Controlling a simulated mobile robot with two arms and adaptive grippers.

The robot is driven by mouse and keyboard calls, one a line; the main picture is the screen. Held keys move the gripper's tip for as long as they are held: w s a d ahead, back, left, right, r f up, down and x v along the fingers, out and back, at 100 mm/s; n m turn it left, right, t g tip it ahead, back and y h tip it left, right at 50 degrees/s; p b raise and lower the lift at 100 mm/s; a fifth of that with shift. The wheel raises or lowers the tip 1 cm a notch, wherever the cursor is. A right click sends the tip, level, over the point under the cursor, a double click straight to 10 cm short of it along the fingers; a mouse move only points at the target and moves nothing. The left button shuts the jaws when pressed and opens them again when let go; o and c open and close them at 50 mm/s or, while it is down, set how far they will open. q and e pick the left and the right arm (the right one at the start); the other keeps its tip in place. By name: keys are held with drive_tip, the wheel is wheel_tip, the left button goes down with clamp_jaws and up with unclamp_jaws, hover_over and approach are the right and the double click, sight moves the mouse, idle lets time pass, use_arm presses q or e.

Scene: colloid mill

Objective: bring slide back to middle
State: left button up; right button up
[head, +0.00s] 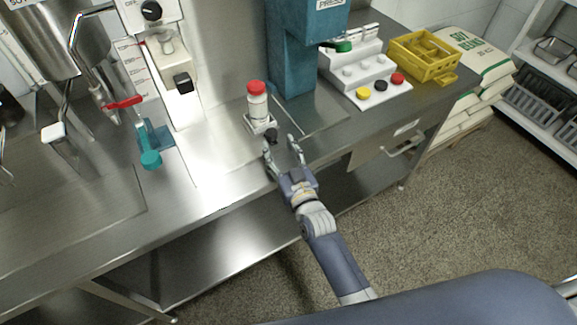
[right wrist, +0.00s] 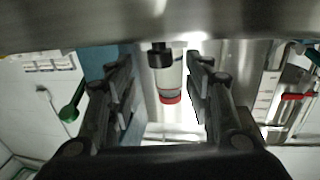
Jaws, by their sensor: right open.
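A small white slide (head: 262,125) sits on the steel counter, with a black knob (head: 271,135) at its front. A clear bottle with a white body and red cap (head: 257,88) stands upright on it. In the right wrist view, which looks upside down, the black knob (right wrist: 160,56) and red cap (right wrist: 170,97) show between the fingers. My right gripper (head: 281,145) is open at the counter's front edge, its fingers to either side of and just in front of the knob. I cannot tell whether they touch it. My left gripper is not in view.
A blue machine column (head: 290,50) stands behind the slide to the right. A button panel (head: 375,88) and yellow crate (head: 425,55) stand further right. The counter's front left is clear.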

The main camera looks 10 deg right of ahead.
drive_tip(key=s+d, duration=0.1)
drive_tip(key=s, duration=0.6)
drive_tip(key=shift+s+d, duration=0.2)
drive_tip(key=shift+s, duration=0.1)
drive_tip(key=s+d+f+g+h, duration=0.1)
drive_tip(key=s+d+f+g, duration=0.1)
drive_tip(key=s+d+g, duration=0.45)
drive_tip(key=s+d+f+g+h, duration=0.1)
drive_tip(key=s+g, duration=0.2)
drive_tip(key=s, duration=0.6)
drive_tip(key=s+d+f+g+h, duration=0.1)
drive_tip(key=s+d+f+g, duration=0.2)
drive_tip(key=s, duration=0.5)
wheel_tip(320, 180, down, 24)
drive_tip(key=s+f+g, duration=0.1)
drive_tip(key=s+g, duration=0.1)
drive_tip(key=g, duration=0.1)
drive_tip(key=s+d+f, duration=0.1)
drive_tip(key=s+f, duration=0.7)
drive_tip(key=s+d+f+g, duration=0.1)
drive_tip(key=s+d+f, duration=0.1)
drive_tip(key=s+f, duration=0.6)
drive_tip(key=shift+s+d+f, duration=0.15)
drive_tip(key=shift+s+d, duration=0.15)
drive_tip(key=shift+s, duration=0.4)
